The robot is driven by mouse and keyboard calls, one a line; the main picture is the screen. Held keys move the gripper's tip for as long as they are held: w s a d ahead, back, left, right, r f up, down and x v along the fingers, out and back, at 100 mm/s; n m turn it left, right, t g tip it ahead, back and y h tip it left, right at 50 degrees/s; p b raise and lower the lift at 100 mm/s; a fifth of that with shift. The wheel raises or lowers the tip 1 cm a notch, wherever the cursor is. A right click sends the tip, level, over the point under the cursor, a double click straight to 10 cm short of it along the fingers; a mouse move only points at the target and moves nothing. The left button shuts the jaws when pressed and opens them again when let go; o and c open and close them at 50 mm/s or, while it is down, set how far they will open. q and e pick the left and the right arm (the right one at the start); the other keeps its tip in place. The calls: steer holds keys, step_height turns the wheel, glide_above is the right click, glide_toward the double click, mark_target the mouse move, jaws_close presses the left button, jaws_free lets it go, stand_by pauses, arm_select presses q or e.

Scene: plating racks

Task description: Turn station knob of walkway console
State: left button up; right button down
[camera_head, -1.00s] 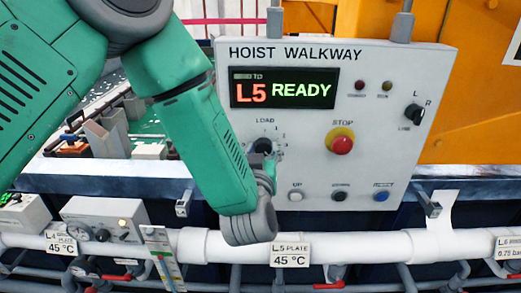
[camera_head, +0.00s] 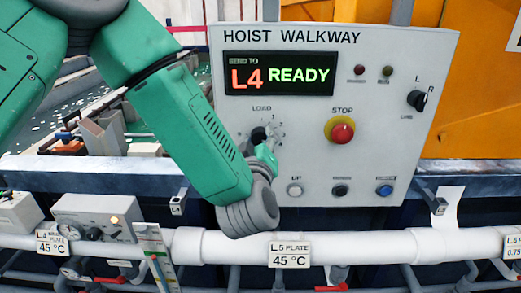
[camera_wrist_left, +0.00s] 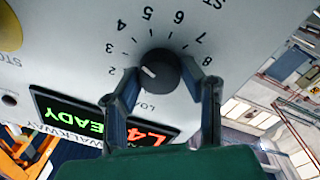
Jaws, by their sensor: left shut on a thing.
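The walkway console (camera_head: 305,160) is a light grey panel headed HOIST WALKWAY. Its display (camera_head: 279,74) reads L4 READY. The black station knob (camera_head: 258,134) sits at the panel's lower left, partly hidden by my left arm. In the left wrist view the knob (camera_wrist_left: 158,72) has a white pointer mark and numbers around it from 2 to 8. My left gripper (camera_head: 265,148) is at the knob, its two fingers (camera_wrist_left: 160,76) on either side of it, shut on it.
A red stop button (camera_head: 342,130) on a yellow collar is right of the knob. White, black and blue buttons line the panel's bottom, with a selector switch (camera_head: 417,100) at right. A white pipe (camera_head: 385,246) runs below the console.

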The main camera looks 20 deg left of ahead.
arm_select(q)
steer(key=shift+n+b, duration=1.15)
steer(key=shift+n, duration=0.25)
steer(key=o, duration=1.1)
steer(key=shift+w, duration=0.1)
steer(key=shift+o, duration=0.2)
steer(key=v, duration=1.1)
steer(key=shift+s+d+f, duration=0.15)
steer(key=shift+s, duration=0.25)
